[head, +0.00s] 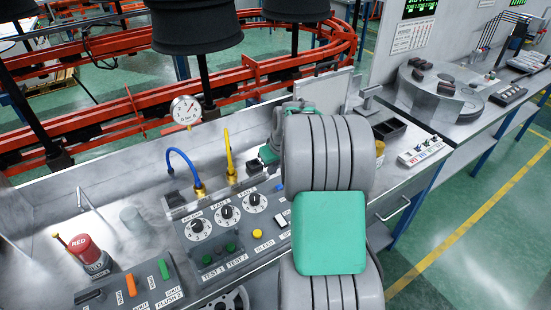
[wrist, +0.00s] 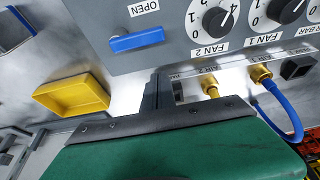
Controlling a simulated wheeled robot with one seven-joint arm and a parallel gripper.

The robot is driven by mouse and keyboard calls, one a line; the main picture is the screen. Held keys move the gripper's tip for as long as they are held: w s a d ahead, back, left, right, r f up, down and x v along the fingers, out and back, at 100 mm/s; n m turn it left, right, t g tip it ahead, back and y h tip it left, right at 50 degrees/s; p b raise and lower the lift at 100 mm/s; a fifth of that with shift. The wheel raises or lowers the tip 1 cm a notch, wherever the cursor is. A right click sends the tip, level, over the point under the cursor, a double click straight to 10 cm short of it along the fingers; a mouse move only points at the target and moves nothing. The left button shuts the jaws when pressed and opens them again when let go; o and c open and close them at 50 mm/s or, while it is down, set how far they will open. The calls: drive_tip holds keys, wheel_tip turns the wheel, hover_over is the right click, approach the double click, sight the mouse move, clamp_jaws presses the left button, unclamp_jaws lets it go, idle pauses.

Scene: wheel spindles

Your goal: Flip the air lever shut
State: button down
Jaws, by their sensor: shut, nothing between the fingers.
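A blue lever (wrist: 136,41) sits on the face of the grey control panel (wrist: 110,15) in the wrist view, beside a label reading OPEN that appears upside down. It lies nearly level in that picture; I see no label naming it as the air lever. My gripper (wrist: 154,92) is shut and empty, its dark fingers pointing at the panel's lower edge in that view. They are right of and below the blue lever, apart from it in the picture. In the head view my arm hides the fingers and part of the panel.
Knobs marked FAN 1 and FAN 2 (wrist: 216,20) are close by. Brass fittings (wrist: 262,75) with a blue hose (wrist: 285,122) and a yellow hose (head: 229,155) stand near my gripper. A yellow tray (wrist: 50,92) is left of my fingers. A pressure gauge (head: 186,110) stands behind the panel.

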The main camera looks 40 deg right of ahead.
drive_tip(key=shift+s+f+p, duration=0.15)
drive_tip(key=shift+f+p, duration=0.15)
drive_tip(key=shift+f, duration=0.15)
drive_tip(key=s+p, duration=0.1)
drive_tip(key=s, duration=0.2)
drive_tip(key=shift+s+a, duration=0.1)
drive_tip(key=shift+s, duration=0.05)
drive_tip(key=shift+f, duration=0.15)
drive_tip(key=shift+s, duration=0.1)
